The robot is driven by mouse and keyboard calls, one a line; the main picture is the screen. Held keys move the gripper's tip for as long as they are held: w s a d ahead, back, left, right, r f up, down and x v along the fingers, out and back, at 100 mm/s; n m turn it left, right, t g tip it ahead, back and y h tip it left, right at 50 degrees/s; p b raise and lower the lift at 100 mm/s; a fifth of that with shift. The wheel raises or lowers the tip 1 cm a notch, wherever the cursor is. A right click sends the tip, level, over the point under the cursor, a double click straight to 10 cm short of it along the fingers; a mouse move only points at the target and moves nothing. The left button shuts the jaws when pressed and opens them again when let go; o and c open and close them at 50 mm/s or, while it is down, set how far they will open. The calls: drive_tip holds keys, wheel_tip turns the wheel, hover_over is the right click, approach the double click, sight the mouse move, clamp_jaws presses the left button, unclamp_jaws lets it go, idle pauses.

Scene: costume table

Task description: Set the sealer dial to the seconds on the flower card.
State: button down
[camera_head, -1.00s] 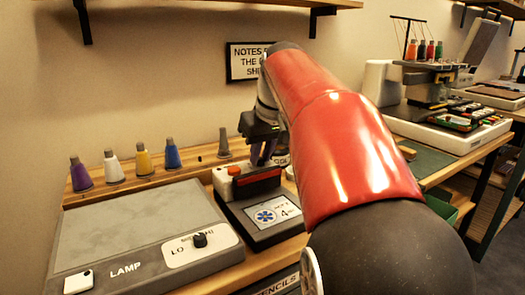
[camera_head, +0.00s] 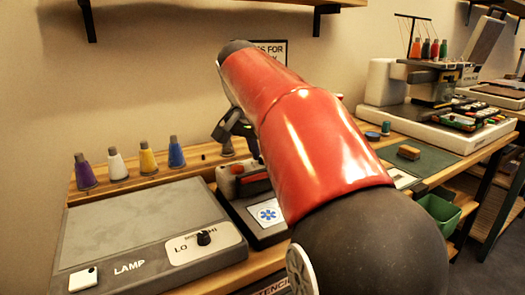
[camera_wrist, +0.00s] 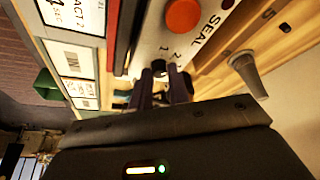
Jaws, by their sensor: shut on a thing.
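The sealer (camera_head: 227,186) is a pale and dark unit with an orange button, partly behind my arm. In the wrist view its orange button (camera_wrist: 184,15) sits by the word SEAL, and its small dark dial (camera_wrist: 159,68) has the marks 1 and 2 beside it. My gripper (camera_wrist: 168,75) is shut on the dial, its fingers at either side; the exact pointer direction cannot be told. A card with a blue flower (camera_head: 267,214) lies in front of the sealer, partly hidden by my arm. The wrist view shows a card (camera_wrist: 78,14) reading ACT 2, 4 SEC, its flower out of frame.
A grey LAMP box (camera_head: 130,225) with a LO/HI knob (camera_head: 203,238) stands at left. Several thread cones (camera_head: 147,160) line the back ledge. A green mat (camera_head: 425,160) and an embroidery machine (camera_head: 430,85) are at right. My red arm fills the middle.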

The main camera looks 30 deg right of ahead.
drive_tip(key=m, duration=0.1)
drive_tip(key=m+g, duration=0.1)
drive_tip(key=m, duration=0.1)
drive_tip(key=shift+w+a+m+g, duration=0.1)
drive_tip(key=shift+w+m+g, duration=0.1)
drive_tip(key=shift+m+g, duration=0.1)
drive_tip(key=m+g, duration=0.1)
drive_tip(key=m, duration=0.2)
drive_tip(key=shift+w+m+h, duration=0.1)
drive_tip(key=shift+m+h, duration=0.2)
drive_tip(key=m+g, duration=0.2)
drive_tip(key=m, duration=0.2)
drive_tip(key=shift+w+m, duration=0.15)
drive_tip(key=shift+m, duration=0.15)
drive_tip(key=shift+w+m+g+y, duration=0.1)
drive_tip(key=shift+m+g+y, duration=0.5)
drive_tip(key=shift+m, duration=1.2)
drive_tip(key=c, duration=1.3)
unclamp_jaws()
drive_tip(key=shift+c, duration=0.2)
